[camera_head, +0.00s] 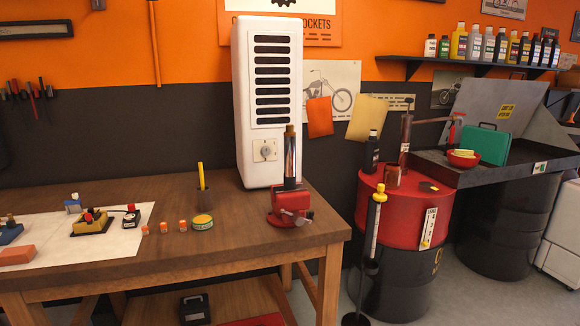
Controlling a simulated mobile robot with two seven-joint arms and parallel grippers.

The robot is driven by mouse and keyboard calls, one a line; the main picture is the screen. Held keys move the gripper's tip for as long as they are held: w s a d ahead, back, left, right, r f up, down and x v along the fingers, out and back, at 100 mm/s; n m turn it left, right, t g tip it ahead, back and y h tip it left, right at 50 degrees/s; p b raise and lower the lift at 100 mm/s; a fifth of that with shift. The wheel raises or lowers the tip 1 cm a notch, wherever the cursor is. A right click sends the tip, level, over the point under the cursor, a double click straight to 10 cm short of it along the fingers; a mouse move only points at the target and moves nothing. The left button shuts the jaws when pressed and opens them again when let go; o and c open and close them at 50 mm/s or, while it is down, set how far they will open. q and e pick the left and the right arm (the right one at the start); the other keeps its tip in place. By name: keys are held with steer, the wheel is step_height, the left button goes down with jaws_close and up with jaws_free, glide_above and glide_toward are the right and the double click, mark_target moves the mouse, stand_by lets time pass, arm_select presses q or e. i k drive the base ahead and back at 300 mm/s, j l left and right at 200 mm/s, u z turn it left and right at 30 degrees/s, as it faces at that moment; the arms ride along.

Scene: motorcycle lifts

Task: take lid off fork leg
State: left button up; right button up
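An upright fork leg (290,160) stands in a red vise (290,203) near the right end of the wooden workbench. The leg has a dark and shiny tube. A brownish-gold cap (290,131), which looks like the lid, sits on its top end. Whether the vise jaws grip the leg tightly is too small to tell. Neither of my grippers is in view, and nothing touches the leg from above.
A tall white vented cabinet (267,100) stands close behind the leg. A green-and-yellow tin (203,222) and several small orange items lie left of the vise on the workbench (240,248). A red-topped drum (400,204) with tools stands to the right, across a gap.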

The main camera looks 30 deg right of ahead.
mark_target(289, 132)
steer(key=i+l+z, duration=0.35)
steer(key=i, duration=0.15)
steer(key=i+z, duration=0.35)
steer(key=i, duration=0.2)
steer(key=i+z, duration=0.35)
steer(key=i, duration=0.2)
